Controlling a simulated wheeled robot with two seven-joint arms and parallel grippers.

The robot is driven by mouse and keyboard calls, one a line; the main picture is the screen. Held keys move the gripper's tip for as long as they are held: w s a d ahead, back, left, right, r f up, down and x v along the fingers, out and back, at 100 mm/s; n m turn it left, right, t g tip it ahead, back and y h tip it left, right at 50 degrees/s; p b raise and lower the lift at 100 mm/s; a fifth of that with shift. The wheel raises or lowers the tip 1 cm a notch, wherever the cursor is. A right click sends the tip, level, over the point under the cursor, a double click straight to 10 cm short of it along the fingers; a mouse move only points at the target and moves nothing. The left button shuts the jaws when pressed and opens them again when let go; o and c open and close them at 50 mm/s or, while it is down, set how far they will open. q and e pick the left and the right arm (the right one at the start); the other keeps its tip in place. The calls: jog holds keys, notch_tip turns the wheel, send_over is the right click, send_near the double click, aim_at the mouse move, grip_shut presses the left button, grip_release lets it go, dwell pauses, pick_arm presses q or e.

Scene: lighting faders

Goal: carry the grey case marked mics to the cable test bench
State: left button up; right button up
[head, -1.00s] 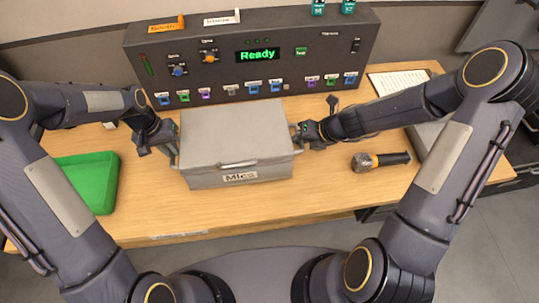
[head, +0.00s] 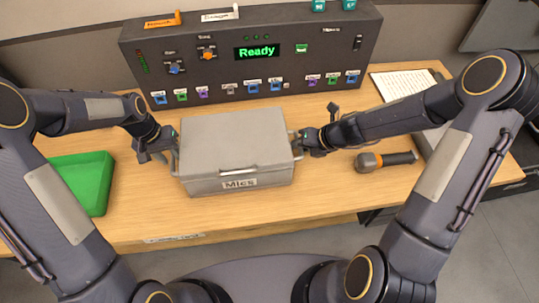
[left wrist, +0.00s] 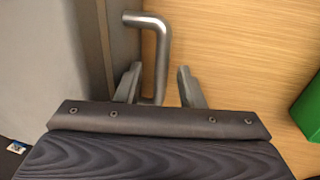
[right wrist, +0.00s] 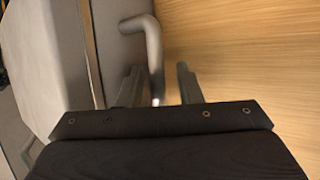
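The grey case (head: 235,150) with a label reading Mics sits lid shut on a wooden bench (head: 340,185). Its side handles show in the left wrist view (left wrist: 160,45) and the right wrist view (right wrist: 153,45). My left gripper (head: 172,150) is at the case's left side, open, with a finger on each side of the handle bar. My right gripper (head: 300,143) is open at the right side, likewise with its fingers either side of the bar. Gaps show between fingers and bars. I cannot tell whether this bench is the cable test bench.
A dark panel (head: 215,75) reading Ready, with coloured sockets and knobs, stands behind the case. A green tray (head: 95,190) lies at the left. The bench front is clear.

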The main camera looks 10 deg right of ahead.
jog(key=shift+a, duration=0.1)
jog(key=shift+a+r, duration=0.1)
jog(key=shift+r, duration=0.1)
pick_arm(q)
notch_tip(320, 180, up, 8)
jog(key=a, duration=0.1)
jog(key=shift+a, duration=0.25)
pick_arm(e)
jog(key=v, duration=1.2)
